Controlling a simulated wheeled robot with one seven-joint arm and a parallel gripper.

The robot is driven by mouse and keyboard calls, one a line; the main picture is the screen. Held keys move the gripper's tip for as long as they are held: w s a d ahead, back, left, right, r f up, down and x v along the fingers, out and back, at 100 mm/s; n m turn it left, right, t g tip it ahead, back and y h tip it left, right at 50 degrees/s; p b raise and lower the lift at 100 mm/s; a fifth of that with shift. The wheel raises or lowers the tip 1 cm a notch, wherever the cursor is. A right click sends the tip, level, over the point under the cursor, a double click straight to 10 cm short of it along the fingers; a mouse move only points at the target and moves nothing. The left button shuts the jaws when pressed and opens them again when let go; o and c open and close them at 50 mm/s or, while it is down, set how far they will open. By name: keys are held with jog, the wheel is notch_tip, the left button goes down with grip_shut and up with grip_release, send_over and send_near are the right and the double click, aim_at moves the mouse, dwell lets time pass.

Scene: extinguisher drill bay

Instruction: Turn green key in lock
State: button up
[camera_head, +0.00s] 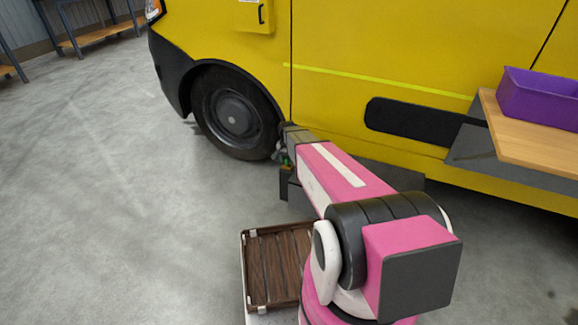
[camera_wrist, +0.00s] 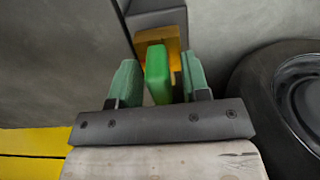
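In the wrist view the green key (camera_wrist: 157,74) stands upright between the two green-padded fingers of my gripper (camera_wrist: 160,62). The gripper is open around the key. A gap shows on the key's right side and a narrower one on its left. Behind the key is a gold-coloured lock (camera_wrist: 172,42), partly hidden by the key, below a grey post or bracket. In the head view my gripper (camera_head: 284,160) is low beside the van's front wheel; a small green patch shows there, too small to tell key from finger pads.
The yellow van (camera_head: 400,45) stands close behind, with its black front wheel (camera_head: 232,118) right by my gripper. A purple bin (camera_head: 540,98) sits on a wooden shelf (camera_head: 520,135) at the right. Open grey floor (camera_head: 110,180) lies to the left.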

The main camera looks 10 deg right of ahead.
grip_shut()
jog(key=m, duration=0.7)
jog(key=shift+m, duration=1.8)
jog(key=m, duration=1)
jog(key=shift+o, duration=1.1)
grip_release()
jog(key=shift+r, duration=0.1)
